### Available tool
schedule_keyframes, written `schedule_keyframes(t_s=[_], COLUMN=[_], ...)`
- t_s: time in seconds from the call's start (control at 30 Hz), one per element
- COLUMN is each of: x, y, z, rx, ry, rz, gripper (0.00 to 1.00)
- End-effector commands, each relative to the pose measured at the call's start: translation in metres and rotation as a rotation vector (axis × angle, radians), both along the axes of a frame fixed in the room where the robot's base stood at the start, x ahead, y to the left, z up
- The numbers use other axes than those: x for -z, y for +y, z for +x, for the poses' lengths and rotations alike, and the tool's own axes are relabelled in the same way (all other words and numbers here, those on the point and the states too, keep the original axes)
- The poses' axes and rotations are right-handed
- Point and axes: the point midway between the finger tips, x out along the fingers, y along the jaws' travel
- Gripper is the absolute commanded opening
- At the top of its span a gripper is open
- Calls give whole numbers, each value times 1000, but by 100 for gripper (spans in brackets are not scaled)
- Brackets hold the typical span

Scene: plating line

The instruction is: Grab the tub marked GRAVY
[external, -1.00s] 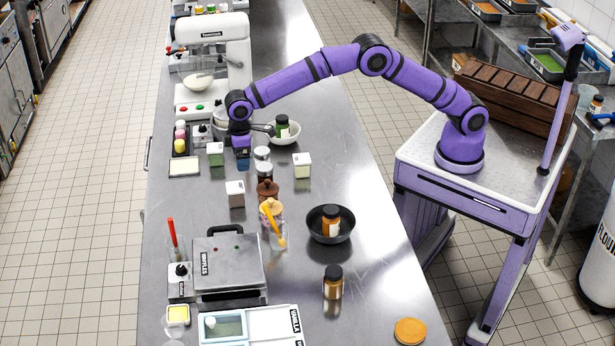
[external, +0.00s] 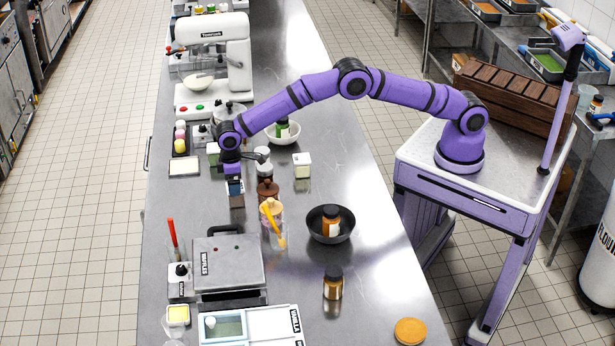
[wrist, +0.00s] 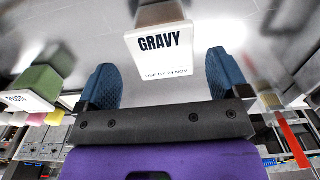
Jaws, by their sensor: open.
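My gripper is open and not closed on the tub.
The waffle maker (external: 228,262) is nearer the camera. A pale tub (external: 303,165) stands farther right.

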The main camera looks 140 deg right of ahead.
Motion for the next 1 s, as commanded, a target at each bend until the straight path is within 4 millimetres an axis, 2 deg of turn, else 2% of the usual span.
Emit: schedule_keyframes(t_s=[0.3,0.57,0.67,0.83,0.9,1.0], x=[42,46,46,46,46,46], y=[6,6,6,6,5,5], z=[0,0,0,0,0,0], rx=[-1,-1,-1,-1,-1,-1], ry=[1,0,1,1,0,0], rz=[1,0,1,1,0,0], gripper=[94,94,75,36,30,30])
